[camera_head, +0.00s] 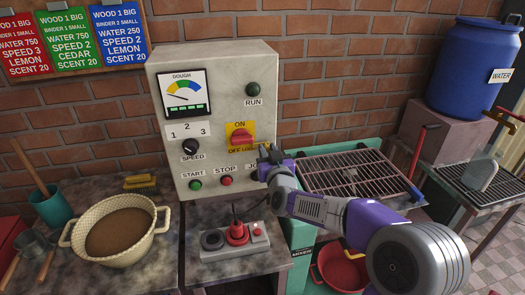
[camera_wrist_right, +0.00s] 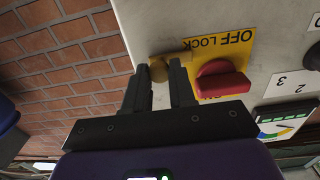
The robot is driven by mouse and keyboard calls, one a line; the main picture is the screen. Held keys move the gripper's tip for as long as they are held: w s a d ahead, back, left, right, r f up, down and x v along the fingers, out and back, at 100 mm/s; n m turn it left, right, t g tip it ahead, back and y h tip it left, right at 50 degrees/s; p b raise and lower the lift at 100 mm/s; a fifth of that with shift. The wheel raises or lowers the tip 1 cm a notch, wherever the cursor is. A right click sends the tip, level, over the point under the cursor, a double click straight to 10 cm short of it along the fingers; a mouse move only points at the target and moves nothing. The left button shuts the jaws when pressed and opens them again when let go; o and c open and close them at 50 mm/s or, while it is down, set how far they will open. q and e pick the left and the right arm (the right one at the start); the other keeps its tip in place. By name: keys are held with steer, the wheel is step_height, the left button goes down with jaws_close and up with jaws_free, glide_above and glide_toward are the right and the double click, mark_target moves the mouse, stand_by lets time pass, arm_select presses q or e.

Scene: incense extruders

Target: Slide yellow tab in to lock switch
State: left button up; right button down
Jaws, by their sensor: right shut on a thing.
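The red switch (camera_head: 241,136) sits on a yellow plate marked ON and OFF LOCK, on the front of the grey control box. In the right wrist view the red switch (camera_wrist_right: 220,80) is right of the fingers. The yellow tab (camera_wrist_right: 159,70) is a brass-coloured knob with a flat bar reaching toward the plate's edge. My right gripper (camera_wrist_right: 160,82) is shut on the tab, one finger on each side. In the head view my right gripper (camera_head: 264,160) is at the box's right edge, largely hiding the tab. My left gripper is not in view.
The control box (camera_head: 165,75) also carries a gauge, a speed knob and START and STOP buttons. A small box with a red button (camera_head: 237,232) stands below it. A beige bowl (camera_head: 110,233) is at left, and a wire rack (camera_head: 355,172) lies right of the box.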

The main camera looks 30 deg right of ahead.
steer(key=shift+a, duration=0.25)
steer(key=c, duration=1)
jaws_free()
steer(key=shift+w+a, duration=0.1)
steer(key=shift+o, duration=0.2)
steer(key=v, duration=0.7)
steer(key=shift+s+p, duration=0.35)
steer(key=shift+p, duration=0.05)
